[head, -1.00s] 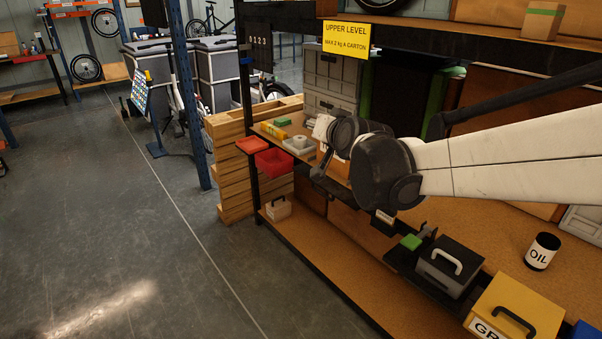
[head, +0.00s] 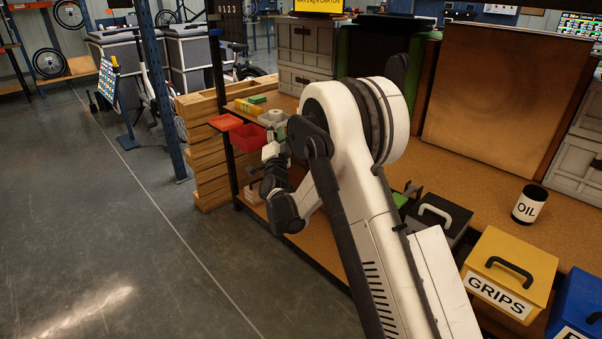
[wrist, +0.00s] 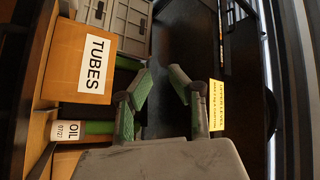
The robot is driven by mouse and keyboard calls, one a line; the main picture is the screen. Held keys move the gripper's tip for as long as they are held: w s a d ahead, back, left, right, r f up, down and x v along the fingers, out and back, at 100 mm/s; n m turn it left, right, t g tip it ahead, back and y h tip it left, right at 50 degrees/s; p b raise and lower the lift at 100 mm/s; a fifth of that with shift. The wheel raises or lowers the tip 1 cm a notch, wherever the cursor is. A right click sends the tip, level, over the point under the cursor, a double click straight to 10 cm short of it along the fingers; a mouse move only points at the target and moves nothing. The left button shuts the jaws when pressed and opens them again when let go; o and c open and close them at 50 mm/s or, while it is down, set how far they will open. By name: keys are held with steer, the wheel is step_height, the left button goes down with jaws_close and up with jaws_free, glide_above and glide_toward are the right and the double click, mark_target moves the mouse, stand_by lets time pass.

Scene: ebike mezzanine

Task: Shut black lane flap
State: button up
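A dark panel, seemingly the black lane flap (wrist: 172,105), fills the middle of the wrist view behind my fingers. I cannot tell how far it is swung open. In the head view a dark lane opening (head: 374,58) with green sides stands at the back of the bench, partly hidden by my arm. My gripper (wrist: 162,73) is open and empty, its green-padded fingers apart in front of the dark panel. In the head view my gripper (head: 270,165) is small and partly hidden, left of the lane near the bench's left end.
A TUBES box (wrist: 80,62) and an OIL can (wrist: 70,130) are left in the wrist view; the yellow UPPER LEVEL sign (wrist: 217,105) is right. A black-handled yellow GRIPS box (head: 510,262) stands at front right. Floor at left is clear.

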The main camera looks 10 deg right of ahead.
steer(key=s+d+f+m+g+h+b, duration=0.1)
steer(key=d+f+m+h+b, duration=0.3)
steer(key=f, duration=0.9)
steer(key=s+a+f+m+g+h+b, duration=0.15)
steer(key=f+m+h, duration=0.4)
steer(key=f, duration=0.75)
steer(key=shift+t, duration=0.35)
steer(key=b+x, duration=0.1)
steer(key=x, duration=0.3)
steer(key=b+x, duration=0.1)
steer(key=x, duration=0.4)
steer(key=b+x, duration=0.1)
steer(key=x, duration=0.4)
steer(key=shift+s+d+r, duration=0.15)
steer(key=shift+s+d, duration=0.05)
steer(key=shift+d, duration=0.15)
steer(key=shift+c, duration=0.5)
jaws_close()
